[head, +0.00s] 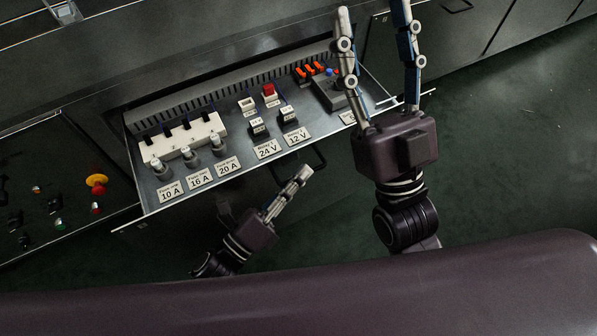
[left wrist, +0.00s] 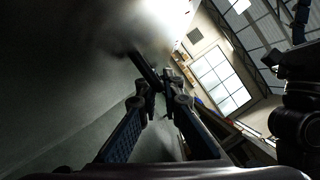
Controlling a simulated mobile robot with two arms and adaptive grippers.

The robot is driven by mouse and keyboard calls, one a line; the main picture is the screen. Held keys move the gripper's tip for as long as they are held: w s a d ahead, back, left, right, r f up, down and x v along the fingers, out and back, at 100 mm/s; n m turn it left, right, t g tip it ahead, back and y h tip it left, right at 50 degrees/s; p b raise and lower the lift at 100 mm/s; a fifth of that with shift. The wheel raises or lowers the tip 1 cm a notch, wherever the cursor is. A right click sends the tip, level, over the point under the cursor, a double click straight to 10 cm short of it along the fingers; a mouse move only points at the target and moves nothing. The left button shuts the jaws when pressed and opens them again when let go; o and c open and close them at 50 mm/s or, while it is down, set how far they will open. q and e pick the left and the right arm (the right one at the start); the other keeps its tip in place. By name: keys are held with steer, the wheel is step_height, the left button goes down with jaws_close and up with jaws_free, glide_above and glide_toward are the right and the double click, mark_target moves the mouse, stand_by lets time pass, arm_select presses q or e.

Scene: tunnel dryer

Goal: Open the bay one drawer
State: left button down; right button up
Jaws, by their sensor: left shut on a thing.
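The drawer (head: 150,200) is pulled out of the dark cabinet, showing its inside. It holds fuses with labels 10 A, 16 A and 20 A, relays labelled 24 V and 12 V, and orange and grey parts. My left gripper (head: 304,174) is in front of the drawer, shut on its dark handle (head: 319,160). In the left wrist view, the fingers (left wrist: 166,82) close around the dark handle bar (left wrist: 146,68). My right gripper (head: 374,8) is open and empty, with its fingers spread over the drawer's right end.
A control panel (head: 60,190) with red, yellow and green buttons lies left of the drawer. Another cabinet front with a handle (head: 456,5) is at the top right. The green floor (head: 500,150) at the right is clear.

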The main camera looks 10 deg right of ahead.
arm_select(q)
steer(key=c, duration=2.4)
jaws_free()
steer(key=v, duration=1.2)
